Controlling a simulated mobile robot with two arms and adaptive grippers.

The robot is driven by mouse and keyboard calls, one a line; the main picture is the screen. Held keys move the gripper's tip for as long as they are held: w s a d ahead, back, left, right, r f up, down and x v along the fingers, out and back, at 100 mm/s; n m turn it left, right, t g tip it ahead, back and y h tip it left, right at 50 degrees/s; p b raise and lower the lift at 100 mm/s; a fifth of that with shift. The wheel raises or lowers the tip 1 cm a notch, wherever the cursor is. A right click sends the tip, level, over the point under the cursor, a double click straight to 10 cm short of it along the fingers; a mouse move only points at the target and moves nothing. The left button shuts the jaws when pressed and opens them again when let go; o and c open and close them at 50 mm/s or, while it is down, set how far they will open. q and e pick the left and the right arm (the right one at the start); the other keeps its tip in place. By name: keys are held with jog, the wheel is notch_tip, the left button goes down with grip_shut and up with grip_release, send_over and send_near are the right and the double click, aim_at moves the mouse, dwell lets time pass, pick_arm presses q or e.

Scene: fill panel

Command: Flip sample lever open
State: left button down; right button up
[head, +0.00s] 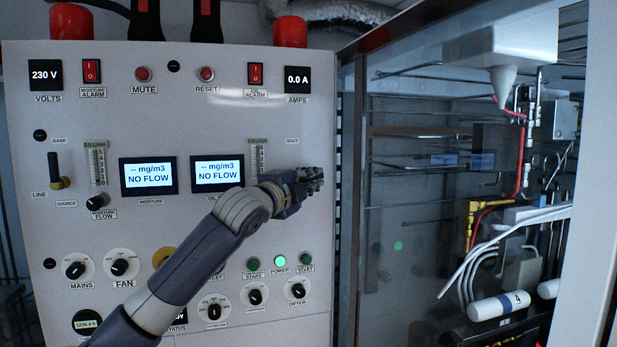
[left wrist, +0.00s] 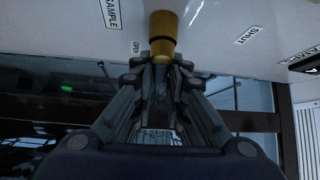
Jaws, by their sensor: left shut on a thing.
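The sample lever shows in the left wrist view as a brass-coloured knob (left wrist: 163,32) on the white panel face. Small labels lie around it: SAMPLE (left wrist: 107,12) and OPEN (left wrist: 136,46) on the left, SHUT (left wrist: 249,36) on the right. My left gripper (left wrist: 162,68) is shut on the lever, its fingers at the knob's end. In the head view the left gripper (head: 316,180) is at the right side of the panel, below the SHUT label (head: 292,141), and hides the lever. My right gripper is not in view.
The white control panel (head: 240,110) carries knobs, switches and two displays (head: 148,177) reading NO FLOW. A second lever (head: 55,170) stands at its left. Right of the panel is an open cabinet with tubes, pipes and a white cylinder (head: 498,306).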

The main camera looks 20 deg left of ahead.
pick_arm(q)
jog(key=shift+f+m+g, duration=0.15)
jog(key=shift+m+g, duration=0.35)
jog(key=c, duration=1.6)
grip_release()
jog(key=v, duration=1.2)
